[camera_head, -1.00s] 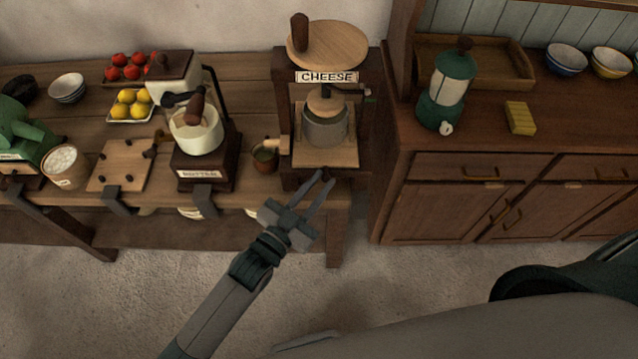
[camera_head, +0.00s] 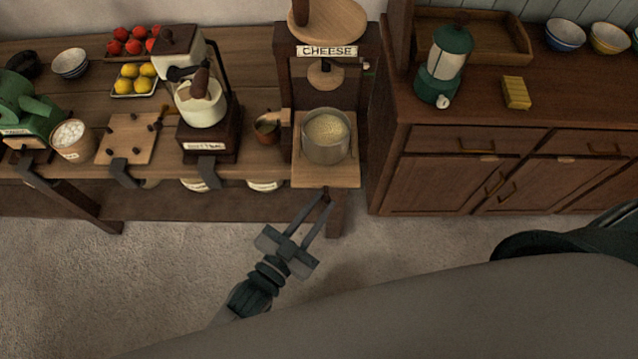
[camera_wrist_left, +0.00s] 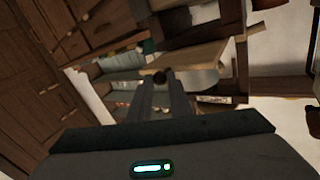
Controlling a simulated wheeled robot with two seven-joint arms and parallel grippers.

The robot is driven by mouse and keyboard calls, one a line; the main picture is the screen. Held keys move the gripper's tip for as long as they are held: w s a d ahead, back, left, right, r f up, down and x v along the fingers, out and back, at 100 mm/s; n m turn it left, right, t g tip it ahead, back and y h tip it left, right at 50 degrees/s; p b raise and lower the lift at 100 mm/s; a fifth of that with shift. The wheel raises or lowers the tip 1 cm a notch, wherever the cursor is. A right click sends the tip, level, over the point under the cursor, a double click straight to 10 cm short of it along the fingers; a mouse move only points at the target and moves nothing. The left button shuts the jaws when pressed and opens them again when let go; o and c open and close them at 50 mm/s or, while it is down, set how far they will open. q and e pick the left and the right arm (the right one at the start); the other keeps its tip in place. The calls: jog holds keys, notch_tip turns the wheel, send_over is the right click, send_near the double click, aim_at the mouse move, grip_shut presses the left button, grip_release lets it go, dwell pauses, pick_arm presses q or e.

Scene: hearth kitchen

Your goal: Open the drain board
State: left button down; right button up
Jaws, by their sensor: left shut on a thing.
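The drain board (camera_head: 325,176) is a pale wooden slab at the foot of the cheese press (camera_head: 282,95). It sticks out past the table's front edge with a metal pot (camera_head: 325,150) of pale curd on it. My left gripper (camera_head: 323,197) is at the board's front edge, shut on its small dark knob (camera_head: 326,190). In the left wrist view the board (camera_wrist_left: 195,55) lies just beyond the fingers (camera_wrist_left: 163,88), with the knob (camera_wrist_left: 162,75) between the tips. My right gripper is not in view.
The butter churn (camera_head: 205,135) and a small copper pot (camera_head: 267,130) stand left of the press. A wooden cabinet (camera_head: 440,175) with a green lantern (camera_head: 443,70) stands to the right. The floor (camera_head: 160,260) in front of the table is clear.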

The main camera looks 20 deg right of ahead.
pick_arm(q)
jog(key=shift+s+a, duration=0.2)
jog(key=shift+s, duration=0.45)
jog(key=c, duration=1.6)
grip_release()
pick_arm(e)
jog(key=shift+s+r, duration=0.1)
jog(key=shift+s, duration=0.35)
pick_arm(q)
jog(key=shift+a, duration=0.1)
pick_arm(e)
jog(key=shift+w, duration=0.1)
